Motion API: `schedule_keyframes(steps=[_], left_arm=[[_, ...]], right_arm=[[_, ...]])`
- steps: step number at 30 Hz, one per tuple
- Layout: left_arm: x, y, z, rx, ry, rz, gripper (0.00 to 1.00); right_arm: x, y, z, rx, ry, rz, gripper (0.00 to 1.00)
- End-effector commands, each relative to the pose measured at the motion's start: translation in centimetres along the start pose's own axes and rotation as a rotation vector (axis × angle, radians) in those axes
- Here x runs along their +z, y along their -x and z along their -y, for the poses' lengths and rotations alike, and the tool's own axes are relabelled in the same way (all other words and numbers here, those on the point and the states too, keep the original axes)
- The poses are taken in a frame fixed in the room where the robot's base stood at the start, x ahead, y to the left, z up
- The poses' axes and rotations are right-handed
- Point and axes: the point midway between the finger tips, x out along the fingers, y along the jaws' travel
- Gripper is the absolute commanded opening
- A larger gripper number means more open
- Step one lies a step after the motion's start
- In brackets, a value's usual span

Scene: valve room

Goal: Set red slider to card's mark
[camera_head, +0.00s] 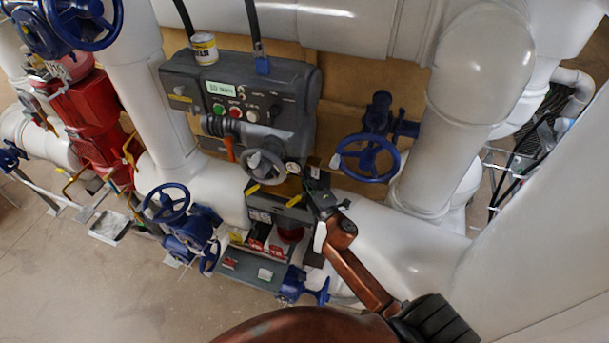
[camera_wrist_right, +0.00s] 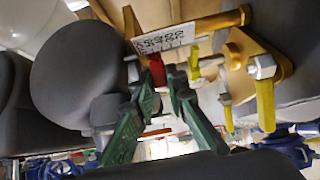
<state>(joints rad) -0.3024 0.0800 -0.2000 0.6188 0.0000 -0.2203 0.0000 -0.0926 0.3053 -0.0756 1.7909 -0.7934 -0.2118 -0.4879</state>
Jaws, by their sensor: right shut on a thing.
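In the right wrist view, my right gripper (camera_wrist_right: 164,82) has its two green fingers closed around the small red slider (camera_wrist_right: 157,70). The fingers hide much of the slider. The print is too small and blurred to read a mark. In the head view, my right gripper (camera_head: 315,193) reaches in from the lower right to the right end of the grey valve panel. The slider cannot be made out there. My left gripper is not in view.
A grey control box (camera_head: 245,95) stands behind, with a grey handwheel (camera_head: 263,167) near my gripper. A blue handwheel (camera_head: 367,158) is close on the right. Yellow-handled levers (camera_wrist_right: 264,95) are right of my fingers. Large white pipes surround the panel; open floor lies at left.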

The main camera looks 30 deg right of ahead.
Motion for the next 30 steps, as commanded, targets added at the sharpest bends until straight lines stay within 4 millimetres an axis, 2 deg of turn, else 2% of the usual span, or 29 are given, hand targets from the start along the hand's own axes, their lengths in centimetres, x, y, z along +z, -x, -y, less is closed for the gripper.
schedule_keyframes(steps=[14, 22, 30], left_arm=[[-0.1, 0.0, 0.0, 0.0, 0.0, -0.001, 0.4], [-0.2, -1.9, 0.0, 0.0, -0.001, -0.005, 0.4], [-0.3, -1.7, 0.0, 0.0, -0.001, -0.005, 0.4]], right_arm=[[0.0, 0.0, 0.1, -0.001, 0.0, 0.0, 0.0], [0.1, 0.0, 2.2, -0.001, -0.002, 0.002, 0.0], [0.1, 0.0, 2.0, 0.0, -0.001, 0.002, 0.0]])
